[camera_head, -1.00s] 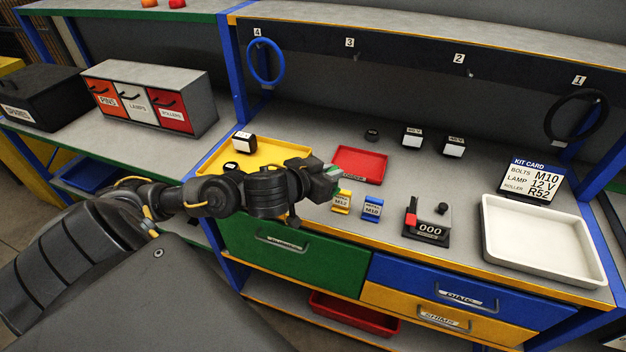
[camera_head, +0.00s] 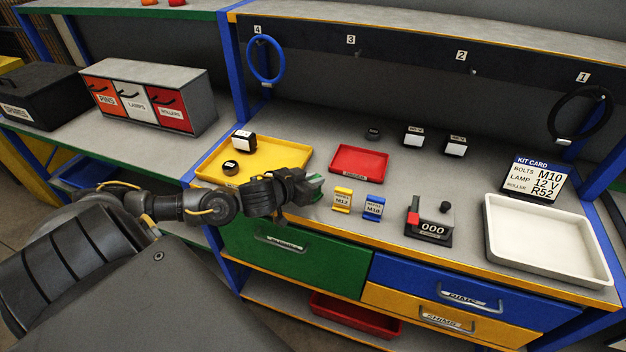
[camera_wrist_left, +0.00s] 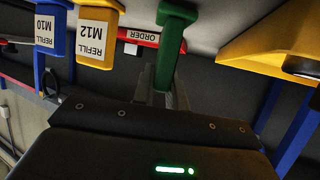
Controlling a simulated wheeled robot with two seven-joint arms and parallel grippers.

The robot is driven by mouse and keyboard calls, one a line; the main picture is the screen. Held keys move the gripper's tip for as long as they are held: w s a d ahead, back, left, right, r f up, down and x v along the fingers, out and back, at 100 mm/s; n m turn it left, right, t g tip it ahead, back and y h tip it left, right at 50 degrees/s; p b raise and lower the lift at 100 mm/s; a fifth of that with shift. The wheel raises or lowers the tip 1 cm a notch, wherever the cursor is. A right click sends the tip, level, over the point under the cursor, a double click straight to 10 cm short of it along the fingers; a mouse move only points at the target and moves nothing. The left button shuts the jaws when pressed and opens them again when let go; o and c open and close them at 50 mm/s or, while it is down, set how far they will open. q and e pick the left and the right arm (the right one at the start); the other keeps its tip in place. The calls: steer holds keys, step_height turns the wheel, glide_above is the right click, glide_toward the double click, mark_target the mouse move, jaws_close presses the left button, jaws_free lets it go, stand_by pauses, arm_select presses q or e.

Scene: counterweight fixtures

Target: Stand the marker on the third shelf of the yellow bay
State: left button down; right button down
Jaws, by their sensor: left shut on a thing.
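My left gripper (camera_head: 308,187) is shut on a small green marker (camera_wrist_left: 175,45), seen edge-on in the left wrist view. In the head view the marker (camera_head: 316,184) shows only as a bit of green at the jaw tips, above the bench front. A yellow marker reading REFILL M12 (camera_head: 342,200) and a blue one reading REFILL M10 (camera_head: 374,207) stand just right of the gripper. They also show upside down in the wrist view. A bay with numbered shelves cannot be made out; yellow framework (camera_head: 36,182) shows at the far left. My right gripper is out of view.
A yellow tray (camera_head: 205,168) lies behind my left forearm, with a red tray (camera_head: 360,163) right of it. A counter reading 000 (camera_head: 430,229) and a white tray (camera_head: 500,249) stand further right. A drawer box (camera_head: 200,85) and black case (camera_head: 60,90) stand left.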

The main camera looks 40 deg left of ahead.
arm_select(q)
steer(key=shift+f, duration=0.15)
steer(key=c, duration=1.9)
jaws_free()
steer(key=shift+f, duration=0.1)
steer(key=o, duration=0.5)
steer(key=shift+r, duration=0.25)
steer(key=v, duration=1.2)
